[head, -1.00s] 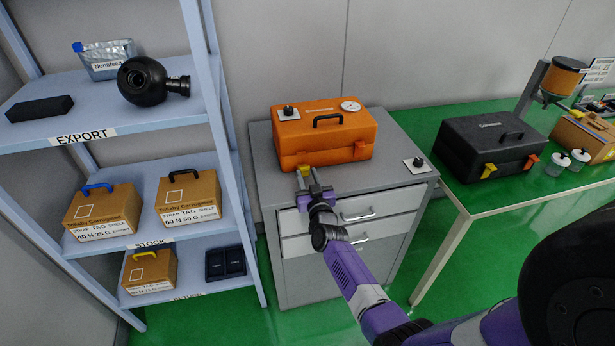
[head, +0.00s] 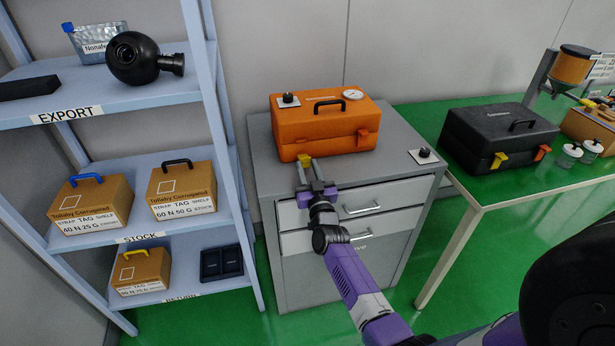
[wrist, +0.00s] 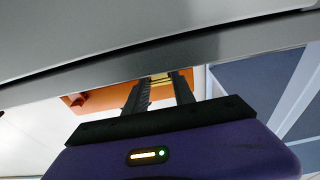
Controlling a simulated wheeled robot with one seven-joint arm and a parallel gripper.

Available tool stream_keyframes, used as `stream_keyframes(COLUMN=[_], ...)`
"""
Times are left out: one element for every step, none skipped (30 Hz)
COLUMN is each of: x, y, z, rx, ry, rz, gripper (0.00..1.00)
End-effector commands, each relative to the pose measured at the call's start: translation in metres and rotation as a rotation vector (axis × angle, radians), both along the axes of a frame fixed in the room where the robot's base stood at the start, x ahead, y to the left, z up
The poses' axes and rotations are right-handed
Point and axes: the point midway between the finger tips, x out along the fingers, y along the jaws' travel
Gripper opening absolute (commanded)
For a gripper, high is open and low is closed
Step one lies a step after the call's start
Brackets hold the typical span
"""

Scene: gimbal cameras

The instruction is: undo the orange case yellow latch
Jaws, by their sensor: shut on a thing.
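The orange case (head: 318,130) stands shut on the grey cabinet top in the head view, black handle on its lid. Its yellow latch (head: 304,159) is on the lower left of its front face. An orange latch (head: 364,138) is at the front right. My gripper (head: 305,168) is at the front left of the case, with its fingers shut on the yellow latch. In the wrist view, my gripper's two dark fingers (wrist: 160,88) reach to the yellow latch (wrist: 161,78), with part of the orange case (wrist: 100,98) behind. The latch's exact angle is hard to tell.
The grey cabinet (head: 268,165) has drawers with handles below my gripper. A black knob on a plate (head: 425,157) sits on its right corner. A black case (head: 497,135) with yellow and orange latches stands on the green table. A blue shelf (head: 190,230) stands left.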

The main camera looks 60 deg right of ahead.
Motion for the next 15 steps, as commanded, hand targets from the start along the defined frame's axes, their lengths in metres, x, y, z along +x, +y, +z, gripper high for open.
stream_keyframes(x=[-0.0003, -0.0002, 0.0000, 0.0001, 0.0003, 0.0004, 0.0006, 0.0007, 0.0008, 0.0010, 0.0011, 0.0011, 0.0012, 0.0012, 0.0013], y=[-0.0007, -0.0007, -0.0006, -0.0004, -0.0003, -0.0001, -0.0001, 0.0001, 0.0003, 0.0006, 0.0008, 0.0010, 0.0011, 0.0014, 0.0016], z=[-0.0080, -0.0086, -0.0096, -0.0102, -0.0108, -0.0113, -0.0116, -0.0120, -0.0125, -0.0127, -0.0127, -0.0125, -0.0121, -0.0116, -0.0111], rx=[-0.009, -0.015, -0.023, -0.030, -0.036, -0.043, -0.048, -0.054, -0.061, -0.066, -0.070, -0.076, -0.078, -0.081, -0.083], ry=[-0.011, -0.015, -0.021, -0.025, -0.030, -0.038, -0.044, -0.048, -0.054, -0.057, -0.060, -0.064, -0.067, -0.070, -0.072], rz=[-0.001, -0.001, -0.001, 0.000, 0.000, 0.000, 0.000, 0.001, 0.001, 0.002, 0.002, 0.003, 0.003, 0.003, 0.003], gripper=[0.00, 0.00, 0.00, 0.00, 0.00, 0.00, 0.00, 0.00, 0.00, 0.00, 0.00, 0.00, 0.00, 0.00, 0.00])
